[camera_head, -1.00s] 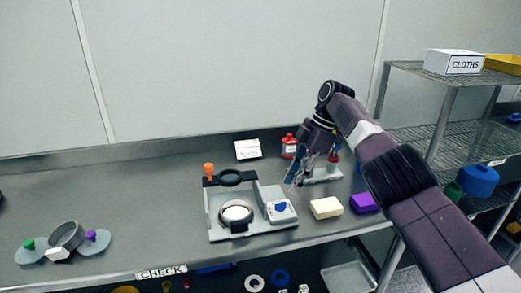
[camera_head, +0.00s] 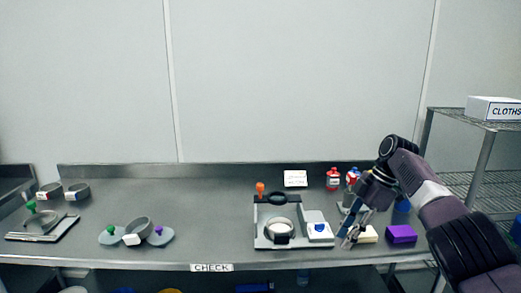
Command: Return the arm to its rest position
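My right arm comes in from the right edge and reaches over the table (camera_head: 215,215). Its gripper (camera_head: 345,240) points down and to the left, between the sifter stand and the cream block. Its fingers look parted, with nothing seen between them. The sifter stand (camera_head: 262,241) is a grey tray with an orange knob and a black ring. A round sieve (camera_head: 280,228) sits in it. A white box with a blue button (camera_head: 320,231) is at its right. My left gripper is not in view.
A cream block (camera_head: 368,235) and a purple block (camera_head: 401,234) lie right of the gripper. Bottles (camera_head: 333,179) stand behind. A wire shelf (camera_head: 476,124) with a CLOTHS box (camera_head: 494,108) stands at right.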

